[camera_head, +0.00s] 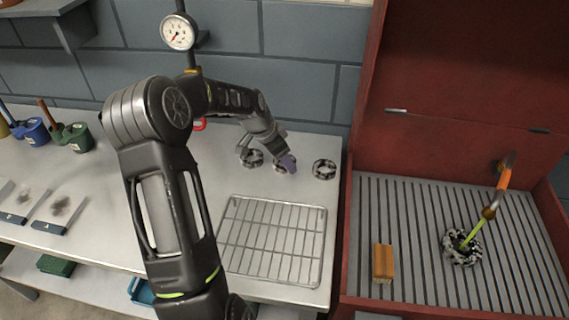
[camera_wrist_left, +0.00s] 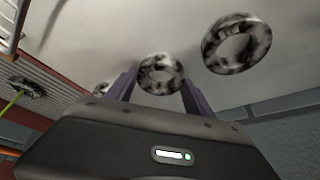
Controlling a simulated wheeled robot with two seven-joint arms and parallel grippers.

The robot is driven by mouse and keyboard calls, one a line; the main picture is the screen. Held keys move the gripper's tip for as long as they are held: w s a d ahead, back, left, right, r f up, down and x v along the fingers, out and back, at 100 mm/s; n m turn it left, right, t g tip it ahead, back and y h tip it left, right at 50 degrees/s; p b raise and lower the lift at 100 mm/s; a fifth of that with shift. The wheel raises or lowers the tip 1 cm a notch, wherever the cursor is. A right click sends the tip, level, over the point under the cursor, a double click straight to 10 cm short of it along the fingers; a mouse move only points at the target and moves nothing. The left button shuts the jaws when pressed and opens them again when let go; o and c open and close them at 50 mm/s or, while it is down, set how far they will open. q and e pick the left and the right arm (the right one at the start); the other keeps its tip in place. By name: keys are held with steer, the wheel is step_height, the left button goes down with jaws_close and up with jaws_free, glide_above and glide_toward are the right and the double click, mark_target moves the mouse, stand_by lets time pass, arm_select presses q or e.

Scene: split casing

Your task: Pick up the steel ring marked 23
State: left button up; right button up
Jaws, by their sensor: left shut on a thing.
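Three dark-mottled steel rings are in a row on the light bench in the head view: a left one (camera_head: 251,159), a middle one (camera_head: 281,168) and a right one (camera_head: 324,169). My left gripper (camera_head: 287,163) is at the middle ring, partly hiding it. In the left wrist view its two purple fingers stand on either side of a ring (camera_wrist_left: 160,88), shut on it. Another ring (camera_wrist_left: 237,43) lies to the upper right there, apart from the fingers. A further ring (camera_wrist_left: 101,88) is mostly hidden behind the left finger. No number is legible on any ring.
A wire rack (camera_head: 272,240) lies in front of the rings. The red cabinet (camera_head: 440,60) at right holds an orange block (camera_head: 383,262) and a mottled round thing (camera_head: 462,247) with a yellow-green stick. A gauge (camera_head: 178,32) stands behind. Blue and green pots are at left.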

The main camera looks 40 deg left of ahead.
arm_select(q)
jaws_close()
steer(key=shift+r, duration=0.15)
step_height(320, 180, up, 10)
steer(key=b, duration=0.2)
stand_by(0.4)
stand_by(0.5)
